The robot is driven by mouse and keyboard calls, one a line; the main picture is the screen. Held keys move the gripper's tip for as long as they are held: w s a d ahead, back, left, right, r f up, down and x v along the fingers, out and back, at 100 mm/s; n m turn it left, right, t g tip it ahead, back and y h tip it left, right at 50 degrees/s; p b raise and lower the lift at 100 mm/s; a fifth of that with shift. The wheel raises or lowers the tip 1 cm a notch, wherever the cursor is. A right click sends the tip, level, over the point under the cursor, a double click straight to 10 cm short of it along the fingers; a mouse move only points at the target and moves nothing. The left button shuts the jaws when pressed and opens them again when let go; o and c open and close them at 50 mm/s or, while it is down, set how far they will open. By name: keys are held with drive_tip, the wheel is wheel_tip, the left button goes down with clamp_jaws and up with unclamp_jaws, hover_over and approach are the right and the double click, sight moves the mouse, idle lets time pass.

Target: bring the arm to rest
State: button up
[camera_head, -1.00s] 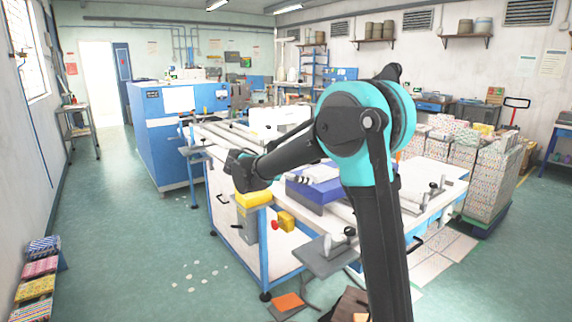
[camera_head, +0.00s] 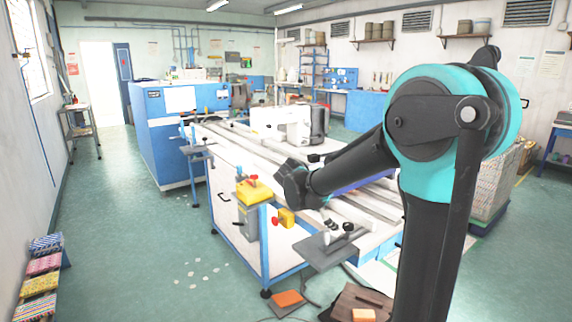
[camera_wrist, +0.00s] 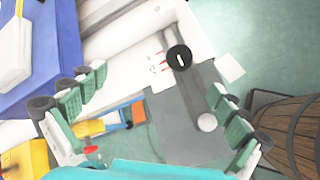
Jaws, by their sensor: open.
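My gripper (camera_wrist: 158,88) is open, with its two green-padded fingers wide apart and nothing between them. In the wrist view it points down over the front corner of the white worktable (camera_head: 285,240), above a grey plate (camera_wrist: 175,125) with a black round knob (camera_wrist: 179,58). In the head view my arm reaches left over the table from the right. Its dark far end shows above the table's front edge, but I cannot make out the fingers there.
A yellow box (camera_head: 254,191) sits at the table's left corner. A blue piece (camera_wrist: 40,55) lies left of the gripper, and a brown slatted wooden thing (camera_wrist: 292,120) stands to its right. A blue cabinet (camera_head: 165,140) stands behind. The floor at left is mostly clear.

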drive_tip(key=s+d+f+m+y, duration=0.1)
drive_tip(key=s+f+m+y, duration=0.1)
drive_tip(key=s+f+m, duration=0.3)
drive_tip(key=s+d+f+m+y, duration=0.1)
drive_tip(key=s+f+m, duration=0.3)
drive_tip(key=s, duration=0.6)
drive_tip(key=s+d+f+m+y, duration=0.1)
drive_tip(key=s+f+m+y, duration=0.3)
drive_tip(key=s+m, duration=0.3)
drive_tip(key=shift+s+d+f+m+g, duration=0.4)
drive_tip(key=shift+s+f, duration=0.25)
drive_tip(key=shift+f, duration=0.15)
